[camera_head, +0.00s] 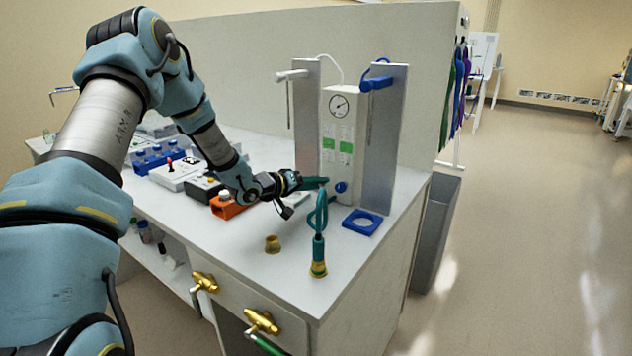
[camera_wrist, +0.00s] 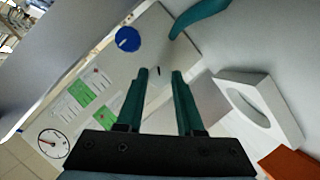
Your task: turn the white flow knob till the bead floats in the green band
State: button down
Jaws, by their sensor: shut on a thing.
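The white flow panel (camera_head: 336,120) stands upright between two grey plates, with a round gauge on top and two flow scales, each with a green band (camera_head: 345,147). In the wrist view the green band (camera_wrist: 80,93) of one scale is clear, but I cannot make out a bead. My gripper (camera_head: 322,182) reaches the lower panel from the left. In the wrist view its teal fingers (camera_wrist: 161,72) are shut on the white knob (camera_wrist: 157,74), which shows a dark pointer mark. The blue knob (camera_wrist: 128,39) is beside it, untouched; it also shows in the head view (camera_head: 341,187).
A teal hose (camera_head: 319,245) with a brass end stands in front of the panel. A blue square holder (camera_head: 362,222) lies to the right. A white holder (camera_wrist: 262,105) is close to my fingers. A brass cup (camera_head: 272,244) and an orange block (camera_head: 226,207) stand on the bench.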

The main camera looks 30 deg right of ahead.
dwell(0.3)
jog(key=c, duration=0.5)
grip_release()
jog(key=shift+c, duration=0.2)
jog(key=b+v, duration=0.2)
jog(key=v, duration=0.8)
jog(key=shift+a+b, duration=0.35)
jog(key=shift+b, duration=0.05)
